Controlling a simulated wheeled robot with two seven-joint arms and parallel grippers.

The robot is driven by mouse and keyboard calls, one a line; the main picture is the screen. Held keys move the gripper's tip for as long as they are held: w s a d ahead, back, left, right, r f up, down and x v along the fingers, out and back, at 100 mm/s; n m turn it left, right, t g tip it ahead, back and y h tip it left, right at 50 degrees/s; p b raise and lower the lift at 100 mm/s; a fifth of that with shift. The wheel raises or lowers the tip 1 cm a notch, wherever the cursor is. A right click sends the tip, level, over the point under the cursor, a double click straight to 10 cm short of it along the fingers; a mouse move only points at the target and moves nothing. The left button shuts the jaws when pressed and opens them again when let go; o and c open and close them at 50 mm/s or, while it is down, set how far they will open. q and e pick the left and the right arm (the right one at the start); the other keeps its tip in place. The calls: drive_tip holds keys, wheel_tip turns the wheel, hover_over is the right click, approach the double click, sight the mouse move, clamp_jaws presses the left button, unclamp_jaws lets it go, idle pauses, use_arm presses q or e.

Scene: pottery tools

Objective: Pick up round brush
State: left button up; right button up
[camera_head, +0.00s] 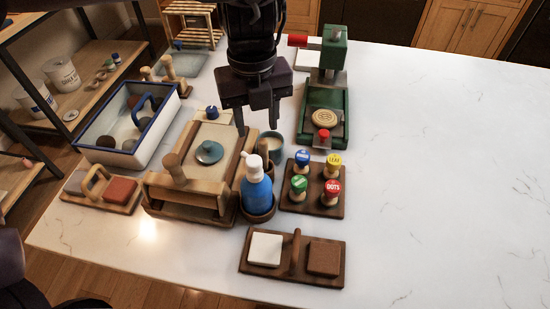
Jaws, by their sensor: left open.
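My left gripper (258,130) hangs from the top of the view with its two dark fingers apart and nothing between them. It is above the blue pump bottle (257,192) and a small bluish cup (272,144) with pale contents. I cannot clearly pick out a round brush. A brown upright piece (265,152) stands just behind the bottle, below the gripper, partly hidden; I cannot tell whether it is the brush. My right gripper is not in view.
A wooden tray (160,207), stamp rack (328,205), block holder (256,280) and green press (344,127) crowd around the bottle. A blue-rimmed white bin (165,130) is at left. The white table (440,170) is clear at right.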

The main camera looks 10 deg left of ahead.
sight(263, 140)
use_arm(q)
drive_tip(key=f, duration=0.2)
drive_tip(key=f+p, duration=0.1)
drive_tip(key=f, duration=0.1)
drive_tip(key=d+f, duration=0.1)
drive_tip(key=f, duration=0.2)
drive_tip(key=shift+s+p, duration=0.3)
drive_tip(key=shift+s, duration=0.05)
drive_tip(key=shift+f, duration=0.25)
drive_tip(key=c, duration=0.9)
